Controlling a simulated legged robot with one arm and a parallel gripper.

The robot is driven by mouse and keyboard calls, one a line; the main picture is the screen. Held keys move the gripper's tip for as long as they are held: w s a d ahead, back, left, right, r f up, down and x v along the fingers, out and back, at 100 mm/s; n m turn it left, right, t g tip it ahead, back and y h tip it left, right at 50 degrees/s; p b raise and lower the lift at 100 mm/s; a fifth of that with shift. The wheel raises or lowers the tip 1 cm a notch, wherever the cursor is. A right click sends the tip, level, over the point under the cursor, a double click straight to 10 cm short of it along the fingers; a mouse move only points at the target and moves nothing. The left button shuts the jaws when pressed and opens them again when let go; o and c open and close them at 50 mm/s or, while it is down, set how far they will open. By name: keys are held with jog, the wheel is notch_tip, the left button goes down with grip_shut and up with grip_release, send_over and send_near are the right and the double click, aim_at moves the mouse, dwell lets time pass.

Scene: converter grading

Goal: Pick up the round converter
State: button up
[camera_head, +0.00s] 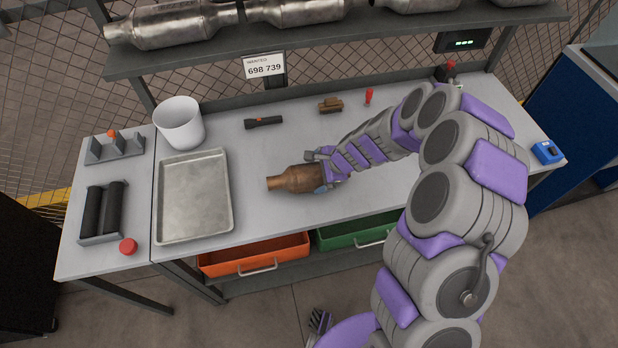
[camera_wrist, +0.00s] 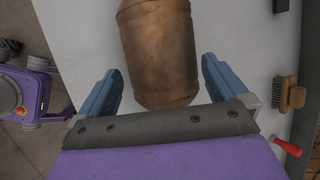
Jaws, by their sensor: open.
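A brown, rust-coloured converter (camera_head: 290,180) with a rounded body and a narrower neck lies on its side on the grey bench. Its neck points left in the head view. In the wrist view the converter (camera_wrist: 158,45) fills the space between the blue fingers, and its near end tapers toward the gripper. My gripper (camera_head: 316,172) is at the converter's right end. In the wrist view my gripper (camera_wrist: 161,66) is open, with one finger on each side of the converter and a visible gap on both sides. The far end is cut off in that view.
A metal tray (camera_head: 228,195) and white bucket (camera_head: 180,123) stand left. A flashlight (camera_head: 263,122), brush (camera_head: 331,105) and red-handled tool (camera_head: 369,96) lie behind. Silver converters (camera_head: 175,25) sit on the upper shelf. Orange (camera_head: 255,258) and green (camera_head: 350,234) drawers are below.

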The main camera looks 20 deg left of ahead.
aim_at(306, 171)
jog(key=x, duration=0.4)
jog(key=shift+s+a+r+b, duration=0.1)
jog(key=shift+a+b, duration=0.25)
jog(key=shift+a, duration=0.55)
jog(key=shift+c, duration=1.1)
jog(key=shift+d+r, duration=0.25)
jog(key=shift+d, duration=0.75)
jog(key=c, duration=0.6)
jog(key=shift+a+f, duration=0.2)
jog(key=shift+a, duration=0.65)
jog(key=c, duration=0.8)
jog(key=shift+d+r, duration=0.3)
jog(key=shift+d, duration=0.4)
jog(key=r, duration=0.1)
jog(key=a+r+p, duration=0.1)
jog(key=r, duration=0.1)
jog(key=shift+s+a+r, duration=0.1)
jog(key=shift+s+a, duration=0.05)
jog(key=shift+s, duration=0.1)
jog(key=shift+s+a+r+p, duration=0.1)
jog(key=shift+s+r+p, duration=0.2)
jog(key=shift+s, duration=2.25)
jog(key=shift+s+d+r+p, duration=0.15)
jog(key=shift+s+p, duration=0.25)
jog(key=shift+s, duration=2.15)
jog(key=shift+s+a+r+p, duration=0.15)
jog(key=shift+s+r+p, duration=0.15)
jog(key=shift+s, duration=2.25)
jog(key=shift+a+f, duration=0.1)
